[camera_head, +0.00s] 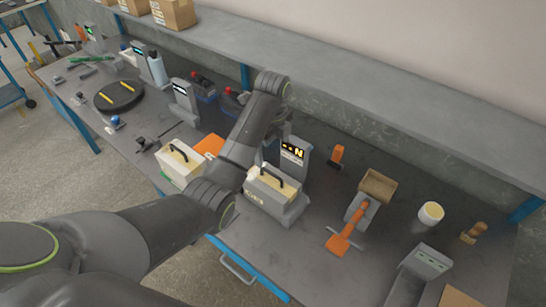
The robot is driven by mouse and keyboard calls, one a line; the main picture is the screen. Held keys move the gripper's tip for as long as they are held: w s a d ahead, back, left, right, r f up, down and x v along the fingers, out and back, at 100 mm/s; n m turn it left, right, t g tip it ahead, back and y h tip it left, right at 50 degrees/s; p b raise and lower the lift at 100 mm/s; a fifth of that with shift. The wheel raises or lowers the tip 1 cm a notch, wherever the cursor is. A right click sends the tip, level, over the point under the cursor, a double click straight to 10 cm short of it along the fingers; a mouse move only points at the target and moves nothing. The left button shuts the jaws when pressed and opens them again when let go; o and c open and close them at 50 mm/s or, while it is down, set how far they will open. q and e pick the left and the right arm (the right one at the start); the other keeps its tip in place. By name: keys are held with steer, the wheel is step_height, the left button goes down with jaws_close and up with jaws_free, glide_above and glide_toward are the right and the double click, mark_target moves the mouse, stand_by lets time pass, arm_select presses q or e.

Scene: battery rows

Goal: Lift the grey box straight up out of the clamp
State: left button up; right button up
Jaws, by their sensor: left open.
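A grey clamp-like fixture (362,212) with a long orange lever (344,236) stands on the right half of the bench. A tan box (378,186) sits directly behind it. I cannot make out a separate grey box in the fixture. My left arm comes in from the left, bends at its elbow and reaches up across the bench. My left gripper (273,132) is largely hidden by its own arm, left of the fixture and apart from it. It is open, and I see nothing held in it. My right gripper is not in view.
A similar cream box (176,168) stands left of my arm. A white cup (430,213) and a grey device (428,262) are right of the fixture. A shelf (400,125) overhangs the back.

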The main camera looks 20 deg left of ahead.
arm_select(q)
steer(key=b, duration=0.6)
glide_above(272, 181)
step_height(272, 181, down, 7)
steer(key=shift+d+r, duration=0.1)
steer(key=shift+r, duration=0.1)
step_height(272, 181, down, 11)
steer(key=shift+r+p, duration=0.1)
steer(key=shift+p, duration=0.65)
steer(key=shift+c, duration=0.4)
steer(key=c, duration=1.7)
steer(key=shift+o, duration=0.2)
steer(key=shift+w+r+p, duration=0.15)
steer(key=shift+r+p, duration=0.6)
steer(key=shift+p, duration=0.05)
steer(key=shift+r+p, duration=3.25)
steer(key=shift+p, duration=0.3)
steer(key=shift+r, duration=1.15)
